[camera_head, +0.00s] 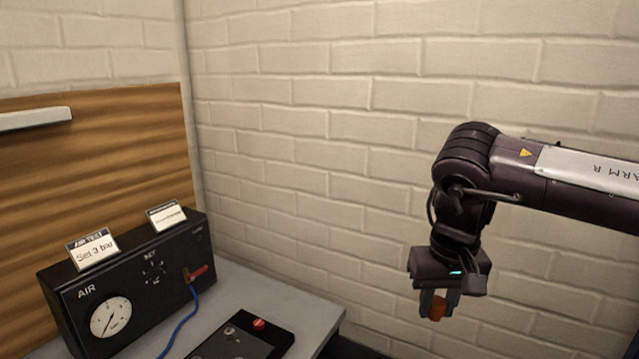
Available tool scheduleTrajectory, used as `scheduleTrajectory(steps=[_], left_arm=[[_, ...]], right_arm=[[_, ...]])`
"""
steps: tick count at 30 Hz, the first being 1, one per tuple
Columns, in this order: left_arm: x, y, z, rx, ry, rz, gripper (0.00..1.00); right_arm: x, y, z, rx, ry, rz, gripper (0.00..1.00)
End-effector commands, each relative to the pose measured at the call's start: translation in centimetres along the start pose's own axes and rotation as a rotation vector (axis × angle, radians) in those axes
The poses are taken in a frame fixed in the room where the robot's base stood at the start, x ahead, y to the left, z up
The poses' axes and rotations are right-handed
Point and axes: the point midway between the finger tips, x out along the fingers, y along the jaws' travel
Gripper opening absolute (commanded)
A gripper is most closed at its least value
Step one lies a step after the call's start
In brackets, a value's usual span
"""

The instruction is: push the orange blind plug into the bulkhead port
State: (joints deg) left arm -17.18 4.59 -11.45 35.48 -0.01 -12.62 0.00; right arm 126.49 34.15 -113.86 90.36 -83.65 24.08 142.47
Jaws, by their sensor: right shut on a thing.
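My right gripper (437,304) hangs from the arm at the right, fingers pointing down. It is shut on a small orange thing, the blind plug (437,309), which shows between the fingertips. The plug is held in the air in front of the brick wall, to the right of the bench and apart from it. I cannot make out a bulkhead port in this view. My left gripper is not in view.
A black panel with a red button (258,324) lies in front. The brick wall is behind.

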Motion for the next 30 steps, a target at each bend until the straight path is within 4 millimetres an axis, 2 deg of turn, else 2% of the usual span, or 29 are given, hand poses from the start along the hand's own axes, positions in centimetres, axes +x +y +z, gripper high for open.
scheduleTrajectory(steps=[1,3,20,26,30], left_arm=[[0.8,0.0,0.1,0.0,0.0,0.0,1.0],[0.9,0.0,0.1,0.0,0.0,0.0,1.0],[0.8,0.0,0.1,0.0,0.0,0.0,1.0],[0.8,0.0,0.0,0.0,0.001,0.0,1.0],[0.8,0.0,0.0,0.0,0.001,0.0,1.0]], right_arm=[[0.7,0.0,0.1,-0.001,0.001,0.0,0.04],[0.8,0.0,0.1,-0.001,0.001,0.0,0.04],[0.8,-0.2,0.2,-0.009,0.0,-0.001,0.04],[1.6,-2.3,2.1,-0.123,-0.003,-0.015,0.04],[2.5,-5.3,4.6,-0.279,-0.004,-0.034,0.04]])
